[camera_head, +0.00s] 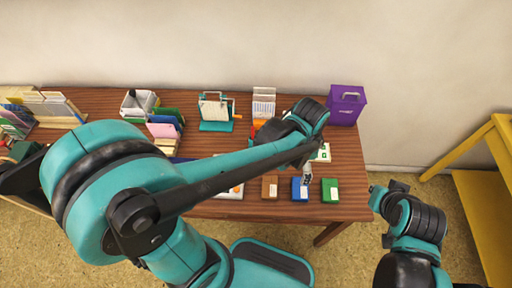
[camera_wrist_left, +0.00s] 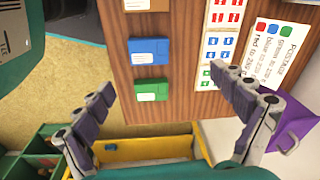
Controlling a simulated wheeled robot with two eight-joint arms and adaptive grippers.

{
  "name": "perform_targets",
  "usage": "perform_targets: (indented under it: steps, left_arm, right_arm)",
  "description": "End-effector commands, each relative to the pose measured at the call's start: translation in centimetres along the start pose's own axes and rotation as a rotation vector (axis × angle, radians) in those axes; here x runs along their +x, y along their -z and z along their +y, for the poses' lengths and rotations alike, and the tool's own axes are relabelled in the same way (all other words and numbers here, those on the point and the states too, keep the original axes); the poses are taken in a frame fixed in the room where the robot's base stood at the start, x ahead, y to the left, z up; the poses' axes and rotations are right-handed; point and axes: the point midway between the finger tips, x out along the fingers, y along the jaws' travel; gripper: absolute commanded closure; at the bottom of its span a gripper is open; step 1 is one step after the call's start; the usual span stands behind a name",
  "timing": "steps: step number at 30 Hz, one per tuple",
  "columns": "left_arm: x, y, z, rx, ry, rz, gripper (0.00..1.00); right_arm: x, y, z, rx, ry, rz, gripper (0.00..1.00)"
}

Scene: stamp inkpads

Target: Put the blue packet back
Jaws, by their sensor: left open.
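The blue packet (camera_head: 300,189) lies flat near the table's front edge, between a brown packet (camera_head: 270,187) and a green packet (camera_head: 330,190). In the left wrist view the blue packet (camera_wrist_left: 149,51) has a white label and lies beyond the green packet (camera_wrist_left: 151,90). My left gripper (camera_head: 307,178) hangs above the blue packet in the head view. In the left wrist view its fingers (camera_wrist_left: 163,82) are wide apart with nothing between them. My right arm is at the lower right, off the table; its small dark end (camera_head: 378,195) is too unclear to read.
A postage card (camera_wrist_left: 268,50) and a sheet of coloured stamps (camera_wrist_left: 221,35) lie beside the packets. A purple box (camera_head: 346,105) stands at the back right. Card racks (camera_head: 165,132) and a teal-based stand (camera_head: 216,126) fill the back. A yellow stand (camera_head: 485,200) is at the right.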

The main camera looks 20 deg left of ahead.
Motion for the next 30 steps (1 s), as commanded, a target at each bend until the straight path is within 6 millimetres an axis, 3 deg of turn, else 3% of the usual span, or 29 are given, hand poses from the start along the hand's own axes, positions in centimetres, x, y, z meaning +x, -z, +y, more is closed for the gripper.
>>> perform_targets:
  steps: [6, 12, 15, 21, 30]
  left_arm:
    - [-5.2, -6.6, -2.3, -0.438, 0.14, 0.167, 0.04]
    - [-7.9, -11.8, -3.0, -0.797, 0.248, 0.334, 0.04]
    - [-8.5, -13.5, -3.0, -0.918, 0.282, 0.398, 0.04]
    - [-9.0, -14.9, -3.1, -1.023, 0.311, 0.459, 0.04]
    - [-9.0, -14.9, -3.1, -1.026, 0.312, 0.461, 0.04]
  right_arm:
    - [0.0, 0.0, 0.0, 0.0, 0.0, 0.0, 1.0]
    - [0.0, 0.0, 0.0, 0.0, 0.0, 0.0, 1.0]
    - [0.0, 0.0, 0.0, 0.0, 0.0, 0.0, 1.0]
    - [0.0, 0.0, 0.0, 0.0, 0.0, 0.0, 1.0]
    - [0.0, 0.0, 0.0, 0.0, 0.0, 0.0, 1.0]
